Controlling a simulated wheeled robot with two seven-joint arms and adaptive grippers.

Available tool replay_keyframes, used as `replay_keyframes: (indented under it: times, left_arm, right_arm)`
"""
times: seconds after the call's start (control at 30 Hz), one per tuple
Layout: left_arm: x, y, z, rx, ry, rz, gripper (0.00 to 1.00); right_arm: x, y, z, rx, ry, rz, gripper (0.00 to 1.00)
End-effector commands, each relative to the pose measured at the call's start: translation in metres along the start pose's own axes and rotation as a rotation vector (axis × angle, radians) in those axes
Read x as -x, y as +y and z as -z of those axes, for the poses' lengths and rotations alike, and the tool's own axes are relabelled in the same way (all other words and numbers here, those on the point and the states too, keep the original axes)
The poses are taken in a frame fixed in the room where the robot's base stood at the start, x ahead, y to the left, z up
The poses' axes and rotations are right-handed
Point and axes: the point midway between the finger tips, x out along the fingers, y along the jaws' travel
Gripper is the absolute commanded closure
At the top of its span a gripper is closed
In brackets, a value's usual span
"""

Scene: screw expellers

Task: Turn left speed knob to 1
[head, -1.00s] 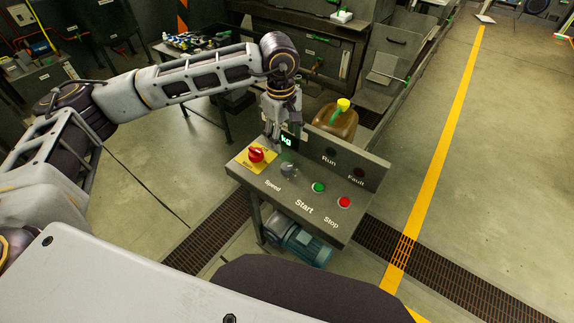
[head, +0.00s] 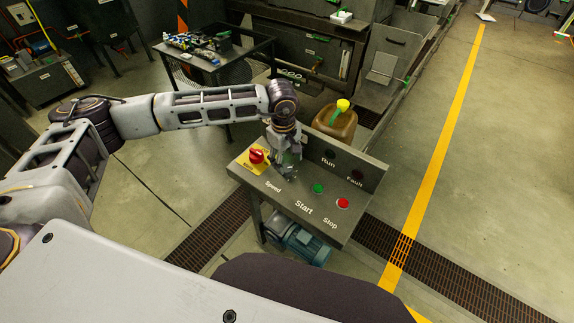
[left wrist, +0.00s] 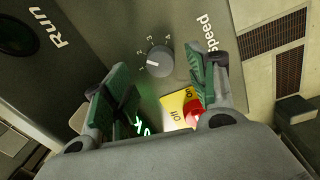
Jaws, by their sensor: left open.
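The grey speed knob (left wrist: 160,60) sits on the panel in the left wrist view, with the numbers 1 to 4 around it. Its white mark points to the side of 1 and 2; I cannot tell exactly which. My left gripper (left wrist: 157,78) is open, its green-padded fingers on either side of the knob in the picture, with nothing held. In the head view my left gripper (head: 286,169) is over the knob's place and largely hides it. Contact cannot be told. My right gripper is not in view.
The red switch (head: 257,156) on its yellow plate is close beside the left gripper. The green start button (head: 318,188) and red stop button (head: 343,203) are to the right. A raised back panel (head: 346,164) carries the Run and Fault lamps. A brown can (head: 335,124) stands behind.

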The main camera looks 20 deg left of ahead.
Motion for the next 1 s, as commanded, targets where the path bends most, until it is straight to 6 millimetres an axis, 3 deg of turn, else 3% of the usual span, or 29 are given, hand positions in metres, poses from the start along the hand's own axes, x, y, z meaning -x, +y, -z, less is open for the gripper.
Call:
replay_keyframes:
  times: [0.4,0.8,1.0]
  left_arm:
    - [-0.042,0.000,0.000,0.000,0.000,0.001,0.42]
    - [-0.047,0.000,0.000,0.000,0.001,0.001,0.42]
    - [-0.047,0.000,0.000,0.000,0.000,0.001,0.68]
  right_arm:
    - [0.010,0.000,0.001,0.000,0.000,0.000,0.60]
    - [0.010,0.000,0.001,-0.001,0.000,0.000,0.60]
    - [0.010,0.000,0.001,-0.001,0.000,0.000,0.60]
